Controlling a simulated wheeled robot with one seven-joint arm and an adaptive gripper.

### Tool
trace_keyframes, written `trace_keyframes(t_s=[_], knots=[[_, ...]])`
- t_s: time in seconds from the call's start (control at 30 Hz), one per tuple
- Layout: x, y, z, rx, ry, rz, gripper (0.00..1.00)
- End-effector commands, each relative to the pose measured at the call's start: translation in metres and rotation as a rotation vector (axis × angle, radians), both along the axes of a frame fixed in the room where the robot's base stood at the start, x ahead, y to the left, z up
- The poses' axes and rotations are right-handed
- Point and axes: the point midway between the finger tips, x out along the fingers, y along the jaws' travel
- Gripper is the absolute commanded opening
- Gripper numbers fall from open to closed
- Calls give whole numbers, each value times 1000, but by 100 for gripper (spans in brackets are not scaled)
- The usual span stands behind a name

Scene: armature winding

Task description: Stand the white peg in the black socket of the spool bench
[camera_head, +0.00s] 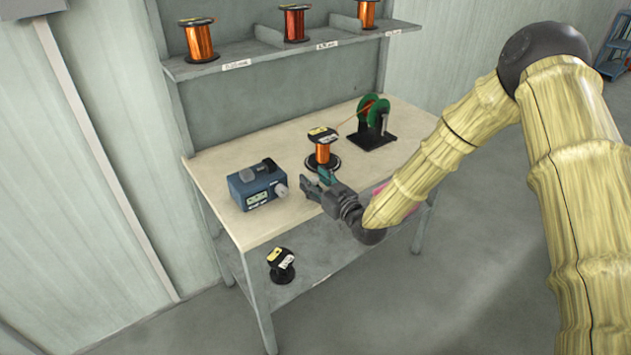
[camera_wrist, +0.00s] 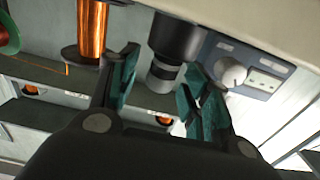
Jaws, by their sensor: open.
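My gripper (camera_head: 318,184) is open over the front part of the bench top (camera_head: 215,172), right of the blue winding machine and in front of the copper spool. Its two teal-padded fingers also show in the wrist view (camera_wrist: 160,80), spread apart with nothing seen held between them. A copper spool (camera_head: 323,152) stands upright on a round black base (camera_head: 331,164) on the bench; its copper winding also shows in the wrist view (camera_wrist: 92,28). I cannot make out the white peg in either view. I cannot tell whether the black base is the socket.
The blue machine (camera_head: 257,188) has a dark chuck and pale knob; the chuck (camera_wrist: 175,40) appears beyond my fingers. A green-flanged reel stand (camera_head: 372,138) is at the back right. Several spools sit on the wall shelf (camera_head: 250,58). A black spool (camera_head: 281,262) is on the lower shelf.

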Motion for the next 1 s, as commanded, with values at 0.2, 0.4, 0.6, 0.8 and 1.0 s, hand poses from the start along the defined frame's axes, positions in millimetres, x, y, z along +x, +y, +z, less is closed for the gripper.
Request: trace_keyframes(t_s=[0.2, 0.4, 0.6, 0.8, 1.0], knots=[[-4, -4, 0, 0, 1, -1, 48], [-26, -19, 0, 0, 1, 0, 48], [-57, -42, 0, 0, 2, -1, 48], [-82, -60, 0, 1, 2, -1, 48], [-95, -69, 0, -1, 1, 0, 48]])
